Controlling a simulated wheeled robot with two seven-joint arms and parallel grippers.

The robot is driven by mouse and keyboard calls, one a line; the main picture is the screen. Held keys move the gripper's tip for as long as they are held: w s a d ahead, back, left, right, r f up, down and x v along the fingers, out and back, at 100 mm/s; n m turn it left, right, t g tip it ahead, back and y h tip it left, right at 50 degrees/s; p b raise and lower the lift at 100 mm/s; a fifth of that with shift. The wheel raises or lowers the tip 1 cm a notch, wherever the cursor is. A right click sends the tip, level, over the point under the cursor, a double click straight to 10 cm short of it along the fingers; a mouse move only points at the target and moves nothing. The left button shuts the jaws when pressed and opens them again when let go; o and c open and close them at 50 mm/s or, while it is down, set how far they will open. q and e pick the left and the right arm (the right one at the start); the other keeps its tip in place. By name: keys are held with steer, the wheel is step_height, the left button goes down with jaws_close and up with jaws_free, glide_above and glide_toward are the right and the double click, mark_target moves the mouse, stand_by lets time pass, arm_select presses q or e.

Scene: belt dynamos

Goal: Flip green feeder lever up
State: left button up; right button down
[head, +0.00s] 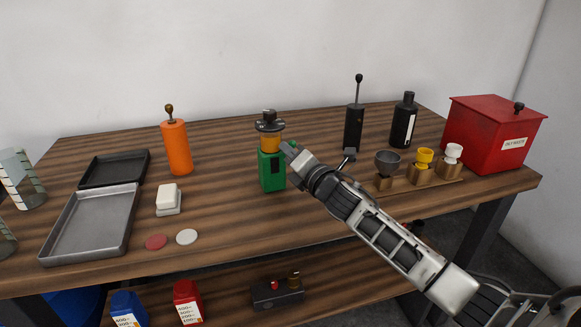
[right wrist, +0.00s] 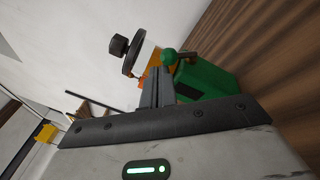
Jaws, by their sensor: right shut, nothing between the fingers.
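The green feeder (head: 271,172) stands upright on the wooden table, with an amber section and a black lid on top. In the right wrist view the green feeder (right wrist: 205,82) looks tilted, and its lever ends in a green ball knob (right wrist: 168,57). In the head view the knob (head: 293,144) shows just above my right gripper's tip. My right gripper (head: 288,151) is shut and empty at the feeder's right side. In the wrist view its fingertips (right wrist: 156,74) lie close by the knob; I cannot tell whether they touch it. My left gripper is out of view.
An orange grinder (head: 176,147) stands to the left, near a grey tray (head: 90,222). A black grinder (head: 354,128), black bottle (head: 403,122), wooden cup rack (head: 420,184) and red box (head: 490,135) stand to the right. The table in front of the feeder is clear.

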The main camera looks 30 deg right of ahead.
arm_select(q)
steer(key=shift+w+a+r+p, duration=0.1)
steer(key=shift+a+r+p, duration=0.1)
steer(key=shift+p, duration=0.1)
arm_select(e)
steer(key=shift+w+r, duration=0.3)
steer(key=shift+r, duration=0.25)
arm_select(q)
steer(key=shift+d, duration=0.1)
arm_select(e)
steer(key=shift+d, duration=0.1)
